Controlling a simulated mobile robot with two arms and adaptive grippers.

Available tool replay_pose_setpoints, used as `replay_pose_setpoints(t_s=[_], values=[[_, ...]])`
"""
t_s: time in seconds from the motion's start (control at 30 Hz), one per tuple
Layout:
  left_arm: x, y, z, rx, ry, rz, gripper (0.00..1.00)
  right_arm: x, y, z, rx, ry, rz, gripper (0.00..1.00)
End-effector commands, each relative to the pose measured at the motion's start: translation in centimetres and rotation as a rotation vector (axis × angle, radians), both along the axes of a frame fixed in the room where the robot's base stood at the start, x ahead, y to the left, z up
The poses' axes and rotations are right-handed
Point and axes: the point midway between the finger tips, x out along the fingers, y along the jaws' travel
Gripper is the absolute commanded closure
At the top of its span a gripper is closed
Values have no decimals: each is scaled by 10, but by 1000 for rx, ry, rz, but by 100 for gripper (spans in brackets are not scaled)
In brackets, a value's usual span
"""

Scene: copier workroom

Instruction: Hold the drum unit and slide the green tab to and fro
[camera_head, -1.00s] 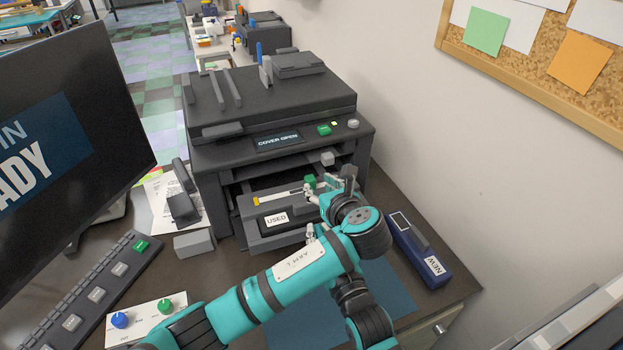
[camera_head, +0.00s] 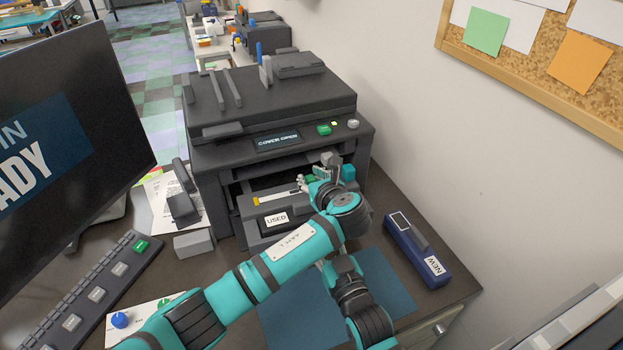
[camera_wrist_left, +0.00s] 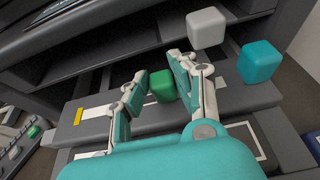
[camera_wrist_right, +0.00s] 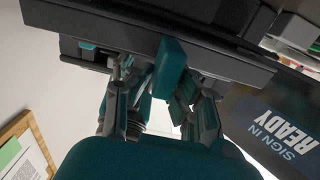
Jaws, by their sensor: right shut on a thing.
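The drum unit (camera_head: 248,212) is dark grey, with a USED label, and juts from the copier's open front. Its pale strip with a yellow end (camera_head: 264,199) shows beside my left gripper (camera_head: 318,180). The green tab (camera_wrist_left: 161,86) sits on this strip in the left wrist view, between my left gripper's parted fingers (camera_wrist_left: 158,76). Whether a finger touches it is unclear. In the right wrist view my right gripper (camera_wrist_right: 155,88) is shut on a teal grip (camera_wrist_right: 170,66) at the unit's front; the head view hides these fingers behind my left arm.
The copier (camera_head: 270,100) reads COVER OPEN. A light grey block (camera_wrist_left: 207,27) and a teal block (camera_wrist_left: 258,62) are close to my left fingers. A blue NEW box (camera_head: 417,252) lies at right, past a blue mat (camera_head: 290,310). A monitor (camera_head: 70,120) stands at left.

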Motion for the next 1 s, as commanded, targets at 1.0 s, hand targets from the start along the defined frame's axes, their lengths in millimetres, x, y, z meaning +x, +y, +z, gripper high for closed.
replay_pose_setpoints(t_s=[1.0], values=[[-44, 114, -2, 1, 2, 1, 100, -1, -1, -5, -8, 11, -1, 100]])
